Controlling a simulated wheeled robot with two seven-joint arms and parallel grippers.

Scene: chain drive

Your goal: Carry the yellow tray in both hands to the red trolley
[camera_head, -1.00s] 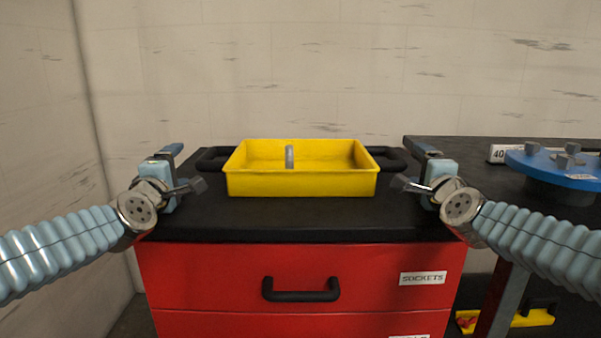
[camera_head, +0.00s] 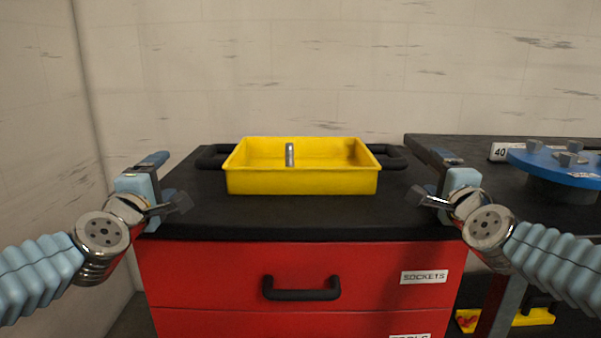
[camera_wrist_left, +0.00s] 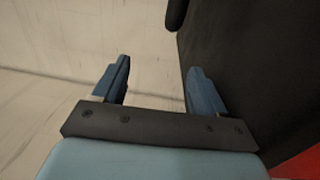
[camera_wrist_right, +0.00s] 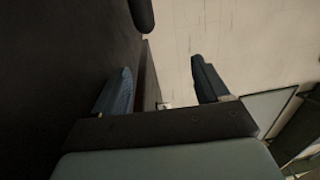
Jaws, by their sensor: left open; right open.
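A grey metal pin-like piece (camera_head: 290,154) is inside the tray. My left gripper (camera_head: 166,180) is open and empty near the trolley's left edge, apart from the tray. My right gripper (camera_head: 436,178) is open and empty near the right edge, also apart from the tray. The left wrist view shows the open left fingers (camera_wrist_left: 158,88) beside the dark trolley top. The right wrist view shows the open right fingers (camera_wrist_right: 163,88), with nothing between them.
A dark workbench (camera_head: 480,150) stands close on the right with a blue disc (camera_head: 560,162) on it. A yellow item (camera_head: 530,318) lies low beneath it. A pale wall is behind. The trolley top in front of the tray is clear.

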